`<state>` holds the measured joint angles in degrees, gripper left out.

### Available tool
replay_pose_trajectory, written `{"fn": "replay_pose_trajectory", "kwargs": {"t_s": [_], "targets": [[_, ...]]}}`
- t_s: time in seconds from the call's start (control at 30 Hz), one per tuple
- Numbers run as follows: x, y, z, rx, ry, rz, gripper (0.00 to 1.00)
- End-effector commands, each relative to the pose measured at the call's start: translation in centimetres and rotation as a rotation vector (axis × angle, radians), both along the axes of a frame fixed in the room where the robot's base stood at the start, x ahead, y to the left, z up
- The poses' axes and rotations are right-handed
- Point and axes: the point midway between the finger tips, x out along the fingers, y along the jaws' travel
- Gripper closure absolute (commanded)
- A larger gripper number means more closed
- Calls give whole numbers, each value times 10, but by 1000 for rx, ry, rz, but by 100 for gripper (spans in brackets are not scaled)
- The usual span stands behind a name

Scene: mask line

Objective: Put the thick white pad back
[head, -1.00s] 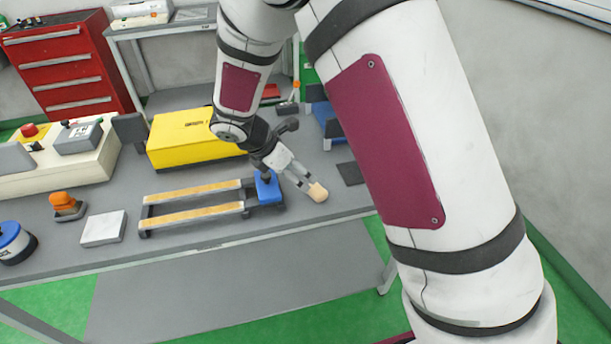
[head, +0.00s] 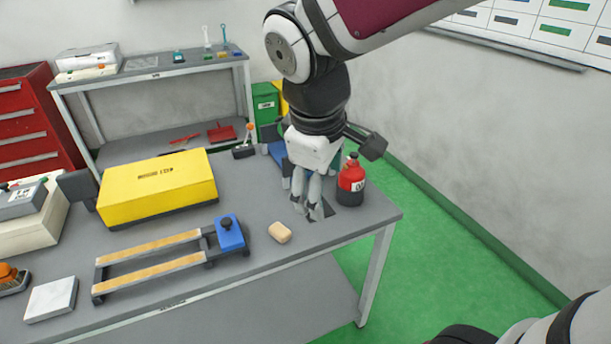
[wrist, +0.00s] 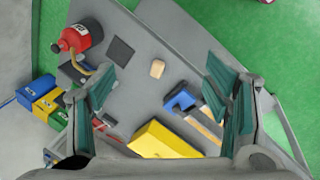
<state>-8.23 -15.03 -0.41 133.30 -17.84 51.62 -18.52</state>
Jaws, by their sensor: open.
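The thick white pad (head: 50,298) lies flat near the bench's front edge at the left in the head view, beside the rail frame. I do not make it out in the wrist view. My gripper (head: 311,211) points down over the right part of the bench, far to the right of the pad. Its teal-lined fingers (wrist: 160,85) stand wide apart in the wrist view, with nothing held between them. A small tan block (head: 279,232) rests on the bench just left of the fingers; it also shows in the wrist view (wrist: 157,68).
A frame with two tan rails (head: 150,270) and a blue clamp (head: 230,233) lies between pad and tan block. A yellow case (head: 157,190) sits behind it. A red bottle (head: 351,178) stands close right of my gripper. A dark square (wrist: 120,52) lies near the bottle.

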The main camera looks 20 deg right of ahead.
Motion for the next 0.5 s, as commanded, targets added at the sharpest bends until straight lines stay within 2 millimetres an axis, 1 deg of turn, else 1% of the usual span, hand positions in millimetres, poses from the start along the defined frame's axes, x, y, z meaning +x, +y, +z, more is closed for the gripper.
{"fn": "replay_pose_trajectory", "kwargs": {"t_s": [0.03, 0.2, 0.33, 0.4, 0.5], "targets": [[-17, -2, 8, 46, -39, -76, 29], [-66, 0, 21, 203, -137, -318, 29], [-93, 5, 24, 303, -188, -456, 29], [-102, 7, 24, 341, -206, -505, 29], [-110, 10, 24, 375, -220, -547, 29]]}}
